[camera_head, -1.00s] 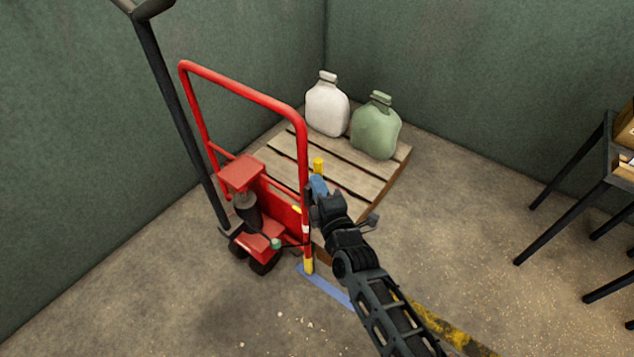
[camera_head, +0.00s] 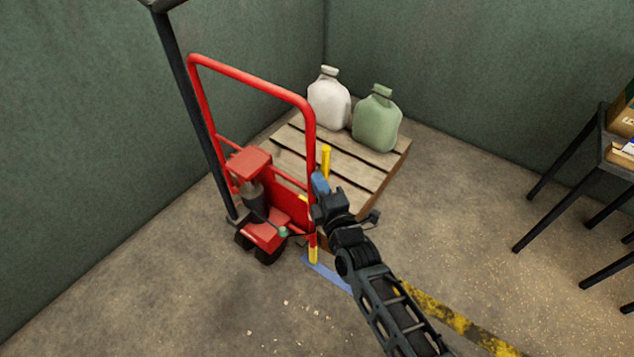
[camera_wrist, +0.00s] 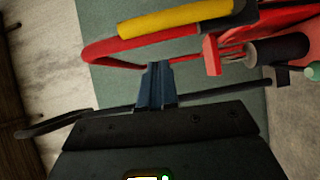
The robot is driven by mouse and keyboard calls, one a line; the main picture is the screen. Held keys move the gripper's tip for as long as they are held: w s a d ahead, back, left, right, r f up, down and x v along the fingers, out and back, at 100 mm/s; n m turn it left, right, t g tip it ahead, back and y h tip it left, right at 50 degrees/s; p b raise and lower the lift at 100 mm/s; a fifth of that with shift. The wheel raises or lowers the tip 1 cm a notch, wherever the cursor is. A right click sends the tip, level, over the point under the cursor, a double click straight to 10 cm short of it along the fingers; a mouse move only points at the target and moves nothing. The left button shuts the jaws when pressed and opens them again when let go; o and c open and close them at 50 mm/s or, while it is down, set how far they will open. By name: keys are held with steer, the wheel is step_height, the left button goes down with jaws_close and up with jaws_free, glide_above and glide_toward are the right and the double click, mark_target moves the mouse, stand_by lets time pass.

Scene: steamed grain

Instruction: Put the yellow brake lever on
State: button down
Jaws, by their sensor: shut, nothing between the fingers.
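The yellow brake lever (camera_head: 326,160) stands upright at the right side of the red pallet-truck frame (camera_head: 312,130). It also shows as a yellow bar (camera_wrist: 175,18) with a dark end across the top of the wrist view. My gripper (camera_head: 320,184), with blue fingertips, is just below the visible part of the lever, beside the red post. In the wrist view my fingers (camera_wrist: 157,75) are together and empty, with the yellow bar beyond them. My gripper hides the lower part of the lever in the head view. I cannot tell whether they touch.
A wooden pallet (camera_head: 352,180) behind the truck carries a white sack (camera_head: 328,100) and a green sack (camera_head: 377,120). A dark table (camera_head: 600,150) stands at the right. A yellow-black floor stripe (camera_head: 450,322) lies at lower right. Green walls close the corner; open floor is in front.

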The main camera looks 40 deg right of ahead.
steer(key=v, duration=1)
steer(key=shift+f, duration=0.15)
steer(key=s+a+r+m+y+p, duration=0.1)
steer(key=s+a+r+m, duration=0.15)
steer(key=s, duration=0.35)
steer(key=s+a+r+m+g+p, duration=0.1)
steer(key=s+a+r+m, duration=0.15)
steer(key=s, duration=0.35)
steer(key=s+a+r+m+y+p, duration=0.1)
steer(key=s+a+r+m, duration=0.15)
steer(key=s, duration=0.35)
steer(key=s+d+r+m+g+y+p, duration=0.1)
steer(key=s+d+r+m+y+p, duration=0.1)
steer(key=s+r+m, duration=0.5)
steer(key=s+r+p, duration=0.1)
steer(key=s+r, duration=0.4)
steer(key=r, duration=0.4)
steer(key=shift+y, duration=0.4)
